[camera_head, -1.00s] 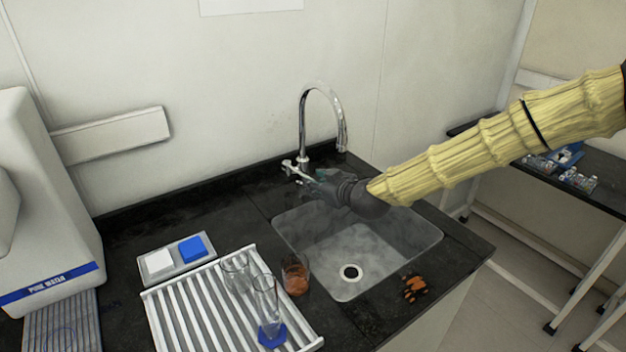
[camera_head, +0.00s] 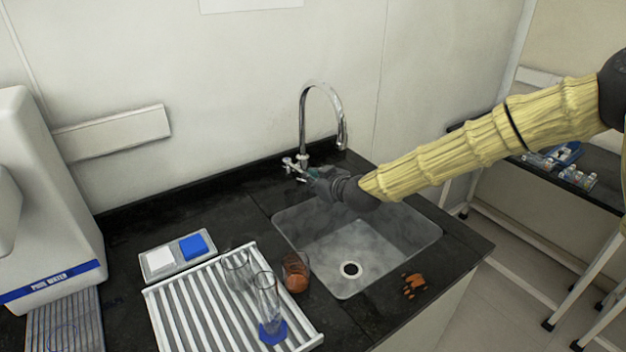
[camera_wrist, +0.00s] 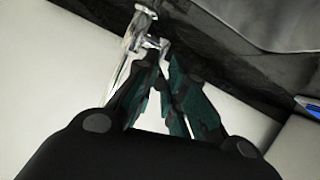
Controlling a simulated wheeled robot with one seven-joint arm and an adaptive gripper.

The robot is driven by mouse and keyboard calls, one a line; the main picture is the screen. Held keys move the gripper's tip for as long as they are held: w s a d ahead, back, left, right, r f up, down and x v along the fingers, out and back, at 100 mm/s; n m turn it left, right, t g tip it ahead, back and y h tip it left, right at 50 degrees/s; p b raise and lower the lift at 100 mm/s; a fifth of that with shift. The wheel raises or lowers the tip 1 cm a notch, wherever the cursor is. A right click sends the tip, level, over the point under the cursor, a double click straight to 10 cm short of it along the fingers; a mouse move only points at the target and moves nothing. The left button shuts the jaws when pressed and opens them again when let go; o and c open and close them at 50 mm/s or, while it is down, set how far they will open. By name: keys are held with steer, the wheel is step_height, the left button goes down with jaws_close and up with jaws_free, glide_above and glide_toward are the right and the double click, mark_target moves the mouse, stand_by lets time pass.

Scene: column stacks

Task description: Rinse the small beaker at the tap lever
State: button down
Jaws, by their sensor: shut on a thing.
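The tap (camera_head: 303,125) rises as a chrome gooseneck behind the sink (camera_head: 432,236). Its lever (camera_head: 291,165) sticks out low on the left of the tap; the lever also shows in the wrist view (camera_wrist: 152,42). My gripper (camera_head: 312,177) is shut on the lever, with its green fingers (camera_wrist: 164,66) close together there. A small beaker (camera_head: 296,272) with brown-orange contents or residue stands upright on the counter between the drying rack and the sink, apart from my gripper. No water stream can be made out.
A white slatted rack (camera_head: 176,318) holds a clear beaker (camera_head: 237,268) and a cylinder with a blue base (camera_head: 267,300). A tray (camera_head: 178,268) with white and blue pads lies behind it. An orange-black item (camera_head: 414,285) lies right of the sink. A water purifier stands left.

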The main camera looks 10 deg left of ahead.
steer(key=shift+s+a+m+t+h, duration=0.6)
steer(key=shift+s+a+m+h, duration=0.2)
steer(key=shift+a+m+h, duration=0.15)
steer(key=c, duration=1.5)
jaws_free()
steer(key=v, duration=1.2)
